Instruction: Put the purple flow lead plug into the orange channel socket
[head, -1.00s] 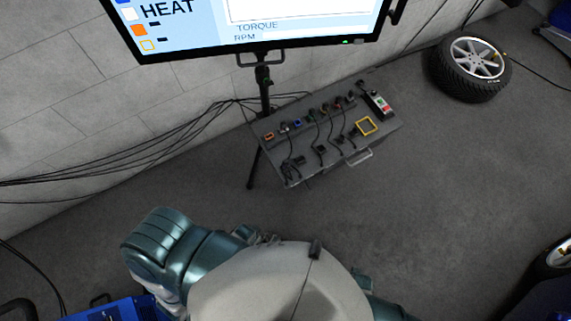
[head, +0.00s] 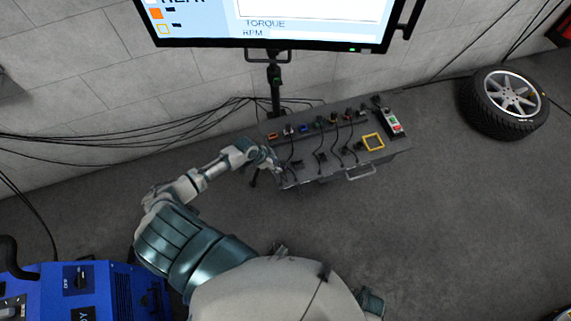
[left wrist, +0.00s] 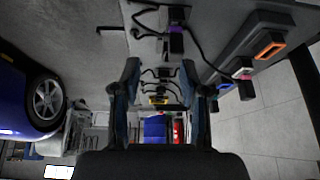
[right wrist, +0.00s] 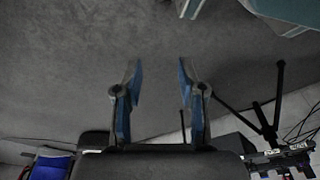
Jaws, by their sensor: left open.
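The orange channel socket (head: 272,136) is at the left end of the row on the grey box; in the left wrist view it is an orange-framed slot (left wrist: 271,50) at upper right. A dark plug with a purple band (left wrist: 176,40) lies on the box, just beyond my left fingertips, with a black cable running from it. My left gripper (left wrist: 160,68) is open and empty; in the head view it is at the box's left edge. My right gripper (right wrist: 159,68) is open and empty over the floor.
A blue socket (head: 305,129) and others continue the row; several dark plugs and cables lie in front. A yellow square frame (head: 373,142) and a button panel (head: 391,122) are at the right. A monitor (head: 270,22) hangs behind. A wheel (head: 504,103) lies right.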

